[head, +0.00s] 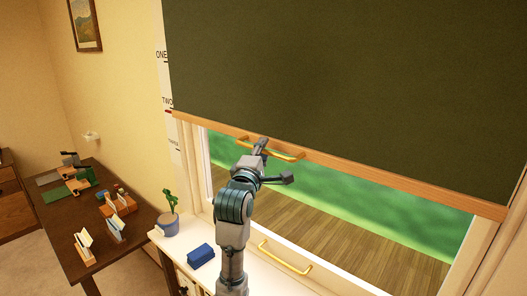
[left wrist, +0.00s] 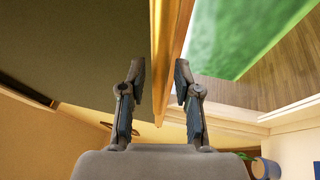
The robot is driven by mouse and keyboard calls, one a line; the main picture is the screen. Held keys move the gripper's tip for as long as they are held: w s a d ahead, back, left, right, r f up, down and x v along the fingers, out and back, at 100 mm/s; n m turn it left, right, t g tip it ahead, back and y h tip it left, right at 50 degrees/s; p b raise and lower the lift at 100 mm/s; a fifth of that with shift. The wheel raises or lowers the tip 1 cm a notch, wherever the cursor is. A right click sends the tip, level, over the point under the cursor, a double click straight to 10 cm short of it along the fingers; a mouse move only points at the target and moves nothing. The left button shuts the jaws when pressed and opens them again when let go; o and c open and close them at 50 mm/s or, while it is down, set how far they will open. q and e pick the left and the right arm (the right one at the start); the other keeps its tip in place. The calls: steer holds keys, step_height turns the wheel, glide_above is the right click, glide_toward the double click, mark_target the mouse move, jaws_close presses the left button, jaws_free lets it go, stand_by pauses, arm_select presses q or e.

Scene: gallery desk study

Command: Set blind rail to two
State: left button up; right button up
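The dark green blind (head: 350,70) hangs over the window, with a wooden rail (head: 400,187) along its bottom edge. The rail's left end is about level with the TWO mark (head: 167,103) on the wall strip; ONE is above it and another label below. A brass handle (head: 285,155) is on the rail. My left gripper (head: 275,162) is at the handle with its fingers spread. In the left wrist view the fingertips (left wrist: 159,82) stand apart on either side of the rail and brass handle; contact is unclear. My right gripper is not in view.
A second brass handle (head: 285,257) is on the lower window frame. A potted plant (head: 170,221) and a blue box (head: 201,256) stand on the white sill (head: 165,245). A brown desk (head: 75,235) with cards and holders is at left.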

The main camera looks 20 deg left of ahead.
arm_select(q)
steer(key=s+f, duration=0.2)
steer(key=s, duration=0.9)
steer(key=shift+s+d+f, duration=0.15)
steer(key=shift+s+d, duration=0.15)
steer(key=shift+s, duration=0.05)
